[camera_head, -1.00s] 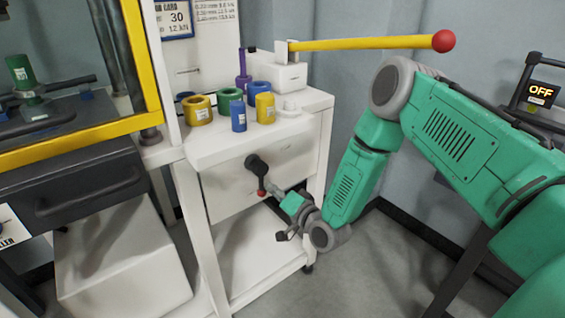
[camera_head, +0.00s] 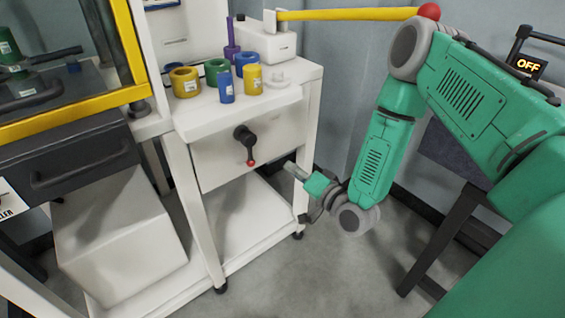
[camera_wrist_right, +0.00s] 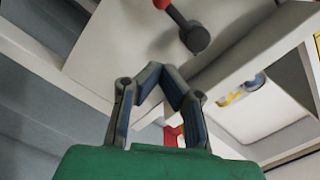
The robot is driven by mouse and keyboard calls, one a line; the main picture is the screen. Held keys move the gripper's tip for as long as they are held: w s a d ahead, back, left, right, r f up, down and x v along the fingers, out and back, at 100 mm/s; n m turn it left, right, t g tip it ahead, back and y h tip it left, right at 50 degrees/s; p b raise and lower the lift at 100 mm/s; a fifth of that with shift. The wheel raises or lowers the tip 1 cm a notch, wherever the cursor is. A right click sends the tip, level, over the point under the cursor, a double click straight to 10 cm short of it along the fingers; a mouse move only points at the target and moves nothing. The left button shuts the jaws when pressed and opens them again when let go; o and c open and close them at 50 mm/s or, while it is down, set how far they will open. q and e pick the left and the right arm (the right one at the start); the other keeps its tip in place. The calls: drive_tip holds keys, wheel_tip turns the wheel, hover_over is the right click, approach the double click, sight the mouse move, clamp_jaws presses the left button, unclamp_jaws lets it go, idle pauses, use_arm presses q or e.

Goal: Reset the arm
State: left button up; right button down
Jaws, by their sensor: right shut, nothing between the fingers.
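My right gripper (camera_head: 290,168) is at the end of my green right arm, beside the white cart and to the right of its front panel. In the right wrist view the gripper (camera_wrist_right: 158,70) has its fingertips together with nothing between them. A dark crank handle with a red tip (camera_head: 245,137) hangs downward on the cart's front panel. It also shows in the right wrist view (camera_wrist_right: 197,38), beyond the fingertips and apart from them. My left gripper is not in view.
The white cart (camera_head: 190,131) carries several yellow, green and blue rings and cylinders. A yellow-framed machine (camera_head: 75,117) stands left. An OFF display (camera_head: 528,66) is at right. Grey floor is open below.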

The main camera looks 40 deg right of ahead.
drive_tip(key=s+a+f+n+g, duration=0.6)
drive_tip(key=s+a+f+g, duration=0.25)
drive_tip(key=s+f, duration=0.35)
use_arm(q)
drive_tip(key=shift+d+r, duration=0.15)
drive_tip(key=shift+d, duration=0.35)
use_arm(e)
drive_tip(key=s+d+f+n+g+h, duration=0.1)
drive_tip(key=s+g, duration=0.3)
drive_tip(key=s, duration=0.5)
drive_tip(key=s+d+f+n+g+h, duration=0.1)
drive_tip(key=s+n+g, duration=0.2)
drive_tip(key=s, duration=0.6)
drive_tip(key=shift+d+f+n+g, duration=0.15)
drive_tip(key=shift+d+n+g, duration=0.25)
drive_tip(key=shift+g, duration=0.25)
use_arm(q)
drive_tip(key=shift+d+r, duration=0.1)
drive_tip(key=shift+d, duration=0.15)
use_arm(e)
drive_tip(key=shift+s+d+f, duration=0.1)
drive_tip(key=shift+d, duration=0.1)
